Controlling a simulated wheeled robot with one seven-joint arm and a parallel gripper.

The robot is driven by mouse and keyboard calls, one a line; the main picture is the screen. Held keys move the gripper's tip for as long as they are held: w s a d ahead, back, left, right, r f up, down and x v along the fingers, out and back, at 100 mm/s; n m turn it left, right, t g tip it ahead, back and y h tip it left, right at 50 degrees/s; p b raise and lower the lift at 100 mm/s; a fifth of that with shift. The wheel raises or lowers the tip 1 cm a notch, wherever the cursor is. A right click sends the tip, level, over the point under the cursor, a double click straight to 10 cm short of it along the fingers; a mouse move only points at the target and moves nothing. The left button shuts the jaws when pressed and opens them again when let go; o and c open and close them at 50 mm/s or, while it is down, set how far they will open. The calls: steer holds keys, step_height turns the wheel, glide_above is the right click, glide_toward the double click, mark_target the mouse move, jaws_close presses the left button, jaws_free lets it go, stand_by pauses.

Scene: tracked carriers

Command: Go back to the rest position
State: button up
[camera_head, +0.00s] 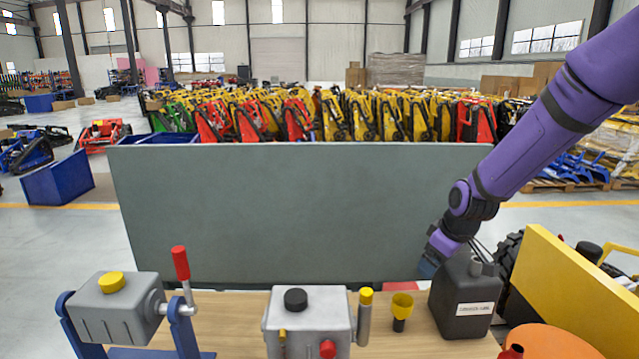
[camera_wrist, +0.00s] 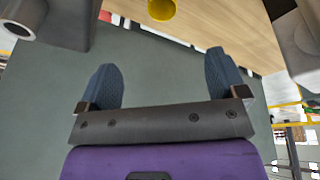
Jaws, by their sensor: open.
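My purple arm reaches down from the upper right in the head view. My gripper (camera_head: 430,264) is beside the upper left of a black jug (camera_head: 463,295) with a white label; whether they touch cannot be told. In the wrist view my gripper (camera_wrist: 161,72) has its two dark blue fingers wide apart with nothing between them. A yellow funnel-like cup (camera_head: 402,305) with a dark lower part stands on the wooden bench (camera_head: 236,310), left of the jug. The cup also shows beyond the fingers in the wrist view (camera_wrist: 161,9).
A grey panel (camera_head: 300,215) stands behind the bench. A grey box with a black cap (camera_head: 307,325) is at the front middle. A grey tank (camera_head: 115,305) on a blue stand with a red-knobbed lever (camera_head: 181,264) is left. A yellow plate (camera_head: 570,290) is right of the jug.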

steer(key=s+d+r+m+t+h, duration=0.1)
steer(key=s+r+m+h, duration=0.15)
steer(key=s+r, duration=1.15)
steer(key=s+d+r+m, duration=0.1)
steer(key=s+r, duration=0.3)
steer(key=s, duration=0.4)
steer(key=s+r+m+t, duration=0.1)
steer(key=s+r+m, duration=0.3)
steer(key=s, duration=0.4)
steer(key=shift+s+d+y, duration=0.15)
steer(key=shift+d+y, duration=0.25)
steer(key=shift+y, duration=0.05)
